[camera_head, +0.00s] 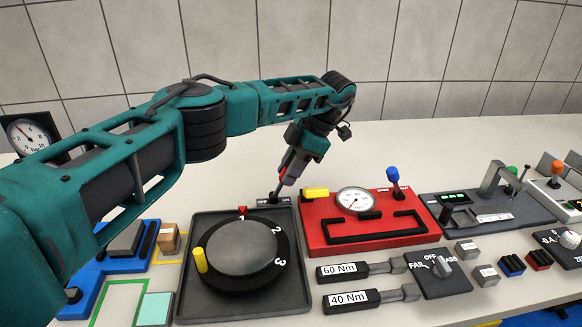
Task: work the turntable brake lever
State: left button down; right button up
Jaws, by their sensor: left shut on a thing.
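The turntable (238,252) is a black disc marked 1, 2 and 3, with a yellow peg on its left rim. It sits on a dark grey base plate (196,305). A small red marker stands at its back by the 1. The small dark brake lever (274,195) is at the back right corner of the plate, by the OFF and ON labels. My left gripper (279,186) reaches down from behind and is shut on the lever's top, hiding most of it. My right gripper is out of view.
A red plate (318,237) with a gauge, a black slot track and a blue-knobbed lever stands close on the right. Two torque wrenches (350,298) lie in front of it. A blue fixture (95,268) is on the left. The back of the table is clear.

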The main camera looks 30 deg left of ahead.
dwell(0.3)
pick_arm(q)
jog(key=c, duration=0.9)
grip_release()
